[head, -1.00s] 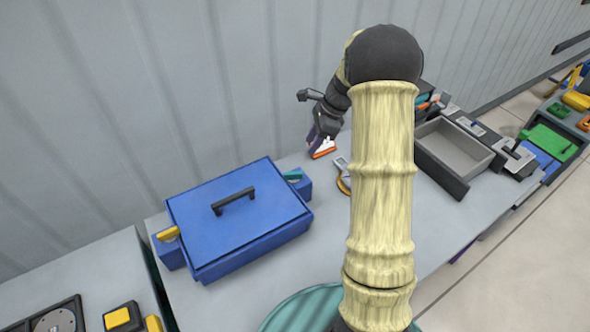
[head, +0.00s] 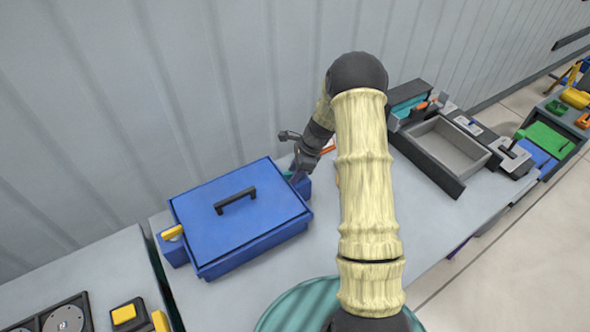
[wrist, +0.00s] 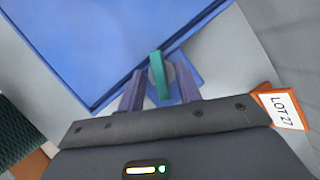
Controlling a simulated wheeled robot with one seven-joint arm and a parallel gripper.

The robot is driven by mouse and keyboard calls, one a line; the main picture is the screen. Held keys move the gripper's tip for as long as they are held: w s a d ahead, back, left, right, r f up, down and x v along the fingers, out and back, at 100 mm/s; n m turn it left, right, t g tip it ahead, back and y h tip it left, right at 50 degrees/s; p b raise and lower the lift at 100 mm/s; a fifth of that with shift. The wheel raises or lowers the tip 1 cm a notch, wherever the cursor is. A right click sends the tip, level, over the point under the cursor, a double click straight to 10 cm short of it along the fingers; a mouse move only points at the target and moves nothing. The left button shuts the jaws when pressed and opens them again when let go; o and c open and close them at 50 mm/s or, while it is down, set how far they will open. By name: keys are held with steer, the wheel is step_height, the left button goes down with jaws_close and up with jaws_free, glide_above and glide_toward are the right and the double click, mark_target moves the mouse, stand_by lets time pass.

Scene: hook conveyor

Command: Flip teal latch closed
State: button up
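The teal latch (wrist: 160,76) is on a blue side block (wrist: 186,72) at the right end of the blue box. In the wrist view it lies between my gripper's two purple fingers (wrist: 160,90), which are apart with gaps beside the latch. In the head view my gripper (head: 298,172) is right at that block and largely covers the latch (head: 288,174). The blue box (head: 200,222) has its lid down, with a black handle (head: 235,200) on top. A yellow latch (head: 172,232) is on the box's left block.
An orange-edged tag reading LOT 27 (wrist: 284,112) lies right of my gripper. An open grey drawer (head: 445,150) stands farther right on the bench. The wall is close behind the box. A side table with dark panels (head: 60,318) is at the lower left.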

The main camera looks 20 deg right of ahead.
jaws_close()
steer(key=n, duration=0.2)
steer(key=n+g, duration=0.1)
steer(key=shift+w+n+g+b, duration=0.2)
steer(key=shift+n+g+b, duration=0.1)
steer(key=shift+n+b, duration=0.1)
steer(key=shift+n+g, duration=0.3)
steer(key=shift+n, duration=0.6)
steer(key=shift+r, duration=0.1)
jaws_free()
